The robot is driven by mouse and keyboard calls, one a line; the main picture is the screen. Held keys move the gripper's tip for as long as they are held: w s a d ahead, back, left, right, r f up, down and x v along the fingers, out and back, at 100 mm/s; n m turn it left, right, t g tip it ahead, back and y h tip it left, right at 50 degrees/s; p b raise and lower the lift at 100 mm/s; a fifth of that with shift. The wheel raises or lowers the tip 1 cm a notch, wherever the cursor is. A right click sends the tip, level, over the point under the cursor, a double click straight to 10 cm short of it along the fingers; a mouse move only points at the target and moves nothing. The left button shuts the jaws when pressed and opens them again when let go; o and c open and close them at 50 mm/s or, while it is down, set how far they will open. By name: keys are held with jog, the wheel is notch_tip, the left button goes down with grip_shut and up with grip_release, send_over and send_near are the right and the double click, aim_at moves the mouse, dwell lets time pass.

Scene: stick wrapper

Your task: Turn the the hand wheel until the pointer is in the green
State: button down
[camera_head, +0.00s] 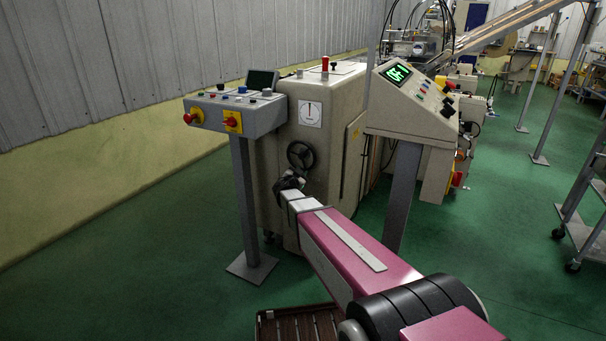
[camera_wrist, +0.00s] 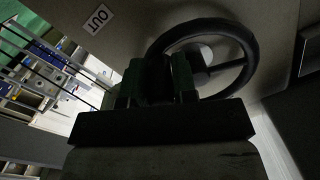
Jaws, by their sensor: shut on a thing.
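The black hand wheel (camera_head: 301,144) is on the front of the beige machine cabinet. It also shows large in the wrist view (camera_wrist: 252,55), with its spokes and most of its rim visible. My gripper (camera_wrist: 157,75) is shut on the near part of the wheel, and the fingers hide that part. In the head view my gripper (camera_head: 289,181) is at the wheel's lower left edge. The white gauge plate (camera_head: 310,113) is above the wheel. A dark, roughly upright mark shows on it, but the pointer and any green zone are too small to tell.
A control box (camera_head: 237,112) on a post stands left of the wheel. A sloped console (camera_head: 412,100) with a green display stands to the right. An OUT label (camera_wrist: 98,18) shows in the wrist view. Green floor is open at the left.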

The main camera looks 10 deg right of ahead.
jog(key=shift+w+a+m, duration=0.1)
jog(key=shift+a+m, duration=0.1)
jog(key=shift+m, duration=0.1)
dwell(0.4)
jog(key=c, duration=0.9)
grip_release()
jog(key=v, duration=1)
jog(key=shift+s+a, duration=0.25)
jog(key=shift+s, duration=0.1)
jog(key=shift+f, duration=0.1)
